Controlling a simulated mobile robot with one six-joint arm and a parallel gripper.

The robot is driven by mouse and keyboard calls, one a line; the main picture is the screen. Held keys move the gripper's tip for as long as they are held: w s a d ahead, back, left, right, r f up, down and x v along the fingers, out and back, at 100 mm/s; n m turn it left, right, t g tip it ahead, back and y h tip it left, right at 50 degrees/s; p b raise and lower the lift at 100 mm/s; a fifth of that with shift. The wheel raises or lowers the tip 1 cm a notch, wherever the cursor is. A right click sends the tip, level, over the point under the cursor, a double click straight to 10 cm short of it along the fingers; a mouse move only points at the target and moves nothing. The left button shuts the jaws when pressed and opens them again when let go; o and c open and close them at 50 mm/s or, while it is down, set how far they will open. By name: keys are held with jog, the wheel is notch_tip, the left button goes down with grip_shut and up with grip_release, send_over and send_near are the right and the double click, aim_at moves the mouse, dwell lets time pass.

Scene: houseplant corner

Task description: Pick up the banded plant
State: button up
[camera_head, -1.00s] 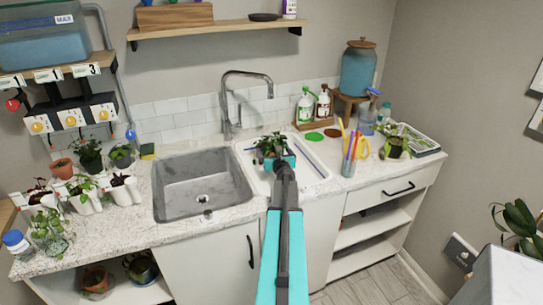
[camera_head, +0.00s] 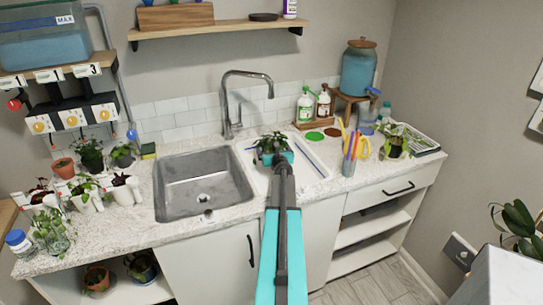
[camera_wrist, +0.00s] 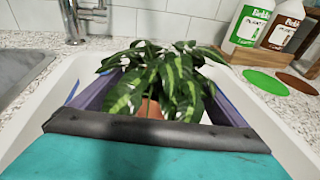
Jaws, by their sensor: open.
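The plant (camera_head: 272,141) with long dark-green leaves stands upright in the white tray (camera_head: 312,172) right of the sink. In the wrist view the plant (camera_wrist: 160,75) shows pale yellow-green bands along its leaves. Its terracotta pot (camera_wrist: 151,108) is partly hidden by leaves and by the front of my gripper. My gripper (camera_head: 274,157) is at the plant in the head view. In the wrist view my gripper (camera_wrist: 158,97) is open, with one dark finger on each side of the pot. Leaves hang over the fingers, so I cannot tell whether they touch the pot.
The sink (camera_head: 203,184) and tap (camera_head: 236,105) are to the left. Bottles (camera_head: 305,106) stand behind, with green (camera_head: 314,136) and brown discs in front of them. A cup of pens (camera_head: 349,164) stands right of the tray. Several other potted plants stand at the counter's left.

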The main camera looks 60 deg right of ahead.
aim_at(270, 143)
jog(key=shift+p+x, duration=0.75)
jog(key=shift+x, duration=1.8)
jog(key=shift+c, duration=0.3)
jog(key=shift+w, duration=0.1)
jog(key=c, duration=1.6)
jog(key=shift+o, duration=0.2)
jog(key=shift+r, duration=0.15)
jog(key=shift+r+p, duration=0.45)
jog(key=shift+r, duration=1)
jog(key=shift+a+r, duration=0.15)
jog(key=shift+r, duration=0.05)
jog(key=f+b+v, duration=0.1)
jog(key=b+v, duration=0.2)
jog(key=v, duration=1.3)
jog(key=shift+s+f, duration=0.25)
jog(key=shift+f, duration=0.05)
